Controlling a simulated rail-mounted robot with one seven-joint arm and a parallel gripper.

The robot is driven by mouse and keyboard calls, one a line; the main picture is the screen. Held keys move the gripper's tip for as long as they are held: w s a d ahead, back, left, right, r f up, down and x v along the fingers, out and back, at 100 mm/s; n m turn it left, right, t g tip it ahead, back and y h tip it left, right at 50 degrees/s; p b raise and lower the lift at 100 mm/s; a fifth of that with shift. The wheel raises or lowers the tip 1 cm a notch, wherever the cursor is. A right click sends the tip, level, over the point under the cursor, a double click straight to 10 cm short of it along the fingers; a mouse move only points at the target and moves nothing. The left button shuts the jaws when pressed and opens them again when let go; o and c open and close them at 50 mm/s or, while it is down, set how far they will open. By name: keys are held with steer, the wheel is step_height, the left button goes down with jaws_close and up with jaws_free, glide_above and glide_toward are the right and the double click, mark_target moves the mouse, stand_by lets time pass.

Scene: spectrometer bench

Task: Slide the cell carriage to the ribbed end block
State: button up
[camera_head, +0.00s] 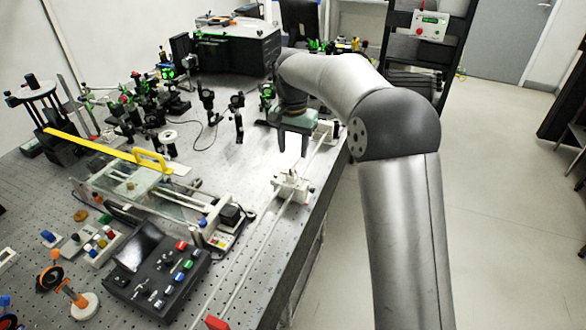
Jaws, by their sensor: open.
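The carriage (291,187) is a small whitish block with a darker middle, sitting on a thin pale rail (248,249) along the bench's right side. A pale end block (326,129) stands at the rail's far end, partly behind my arm. A red piece (216,322) shows at the near end, cut by the frame edge. I cannot tell from here which end is ribbed. My gripper (292,146) points down, open and empty, above the far part of the rail. It is beyond the carriage and apparently apart from it.
A glass-topped stage (130,190) with a yellow handled bar (152,160) stands left of the rail. A dark control box (158,275) with coloured knobs is at the front. Optic posts (238,118) stand behind.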

mark_target(292, 183)
step_height(292, 183, down, 8)
steer(key=shift+f+p, duration=0.15)
steer(key=shift+p, duration=0.3)
jaws_close()
